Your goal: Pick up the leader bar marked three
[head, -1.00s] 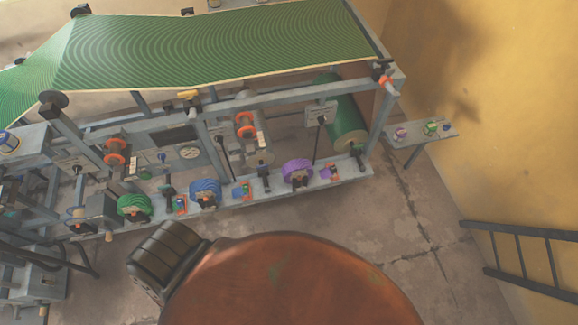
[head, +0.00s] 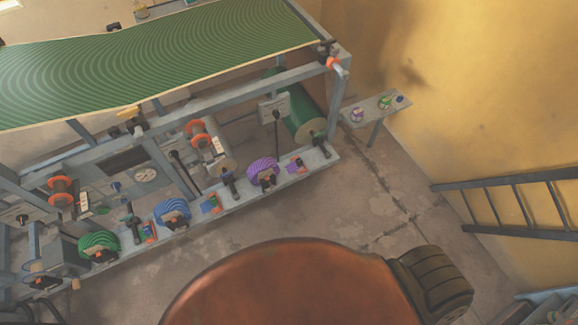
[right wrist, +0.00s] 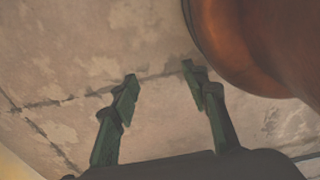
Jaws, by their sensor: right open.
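I cannot make out a leader bar marked three, because any markings are too small to read. A small side shelf (head: 381,106) by the yellow wall holds a purple item (head: 357,115), a green and purple item (head: 384,102) and a blue item (head: 400,98). My right gripper (right wrist: 160,75) shows in the right wrist view, with its two green fingers apart and nothing between them, over bare floor. Neither gripper shows in the head view. My left gripper is out of sight.
The press frame (head: 240,199) carries a green patterned sheet (head: 170,62) on top. Its lower rail bears green (head: 98,246), blue (head: 172,212) and purple (head: 263,172) coils. Cracked floor (head: 370,215) lies clear between.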

